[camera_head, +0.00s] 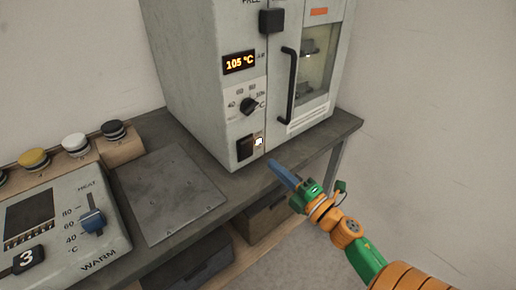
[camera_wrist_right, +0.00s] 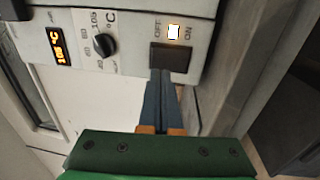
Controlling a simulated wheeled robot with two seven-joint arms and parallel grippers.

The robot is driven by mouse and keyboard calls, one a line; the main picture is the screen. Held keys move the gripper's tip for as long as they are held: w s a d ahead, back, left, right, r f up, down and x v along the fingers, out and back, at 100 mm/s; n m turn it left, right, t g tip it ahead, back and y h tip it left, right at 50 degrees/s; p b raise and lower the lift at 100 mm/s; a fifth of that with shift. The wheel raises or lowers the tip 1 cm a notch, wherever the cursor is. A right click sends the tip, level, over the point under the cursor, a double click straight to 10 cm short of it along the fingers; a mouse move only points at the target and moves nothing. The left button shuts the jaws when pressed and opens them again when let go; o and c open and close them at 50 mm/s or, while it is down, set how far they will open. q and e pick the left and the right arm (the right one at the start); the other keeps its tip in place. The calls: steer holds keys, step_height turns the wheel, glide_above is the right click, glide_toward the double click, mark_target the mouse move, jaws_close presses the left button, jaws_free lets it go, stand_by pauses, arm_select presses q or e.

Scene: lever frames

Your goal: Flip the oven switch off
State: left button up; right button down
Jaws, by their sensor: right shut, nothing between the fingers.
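The oven (camera_head: 200,90) stands on the bench with its display (camera_head: 239,62) lit at 105 °C. In the right wrist view the switch (camera_wrist_right: 170,58) lies near the OFF and ON labels, with the lamp (camera_wrist_right: 173,32) between those labels. My right gripper (camera_head: 271,164) is shut and empty, its blue fingertips just in front of the oven, near the switch. In the wrist view the fingertips (camera_wrist_right: 160,74) overlap the switch's edge; I cannot tell whether they touch. My left gripper is out of view.
The oven also has a dial (camera_head: 248,105) and a door handle (camera_head: 290,85). A metal plate (camera_head: 165,195) lies on the bench (camera_head: 335,128). A WARM/HEAT unit (camera_head: 60,215) stands at left, with several coloured knobs behind it. Bins sit below the bench.

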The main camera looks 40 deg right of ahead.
mark_target(251, 144)
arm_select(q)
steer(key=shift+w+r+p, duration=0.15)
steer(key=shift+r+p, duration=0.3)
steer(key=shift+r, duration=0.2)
arm_select(e)
steer(key=w, duration=0.7)
steer(key=shift+w+a+r, duration=0.25)
steer(key=shift+a+r, duration=0.05)
steer(key=shift+r, duration=0.1)
steer(key=shift+r, duration=0.1)
steer(key=shift+w+r, duration=0.15)
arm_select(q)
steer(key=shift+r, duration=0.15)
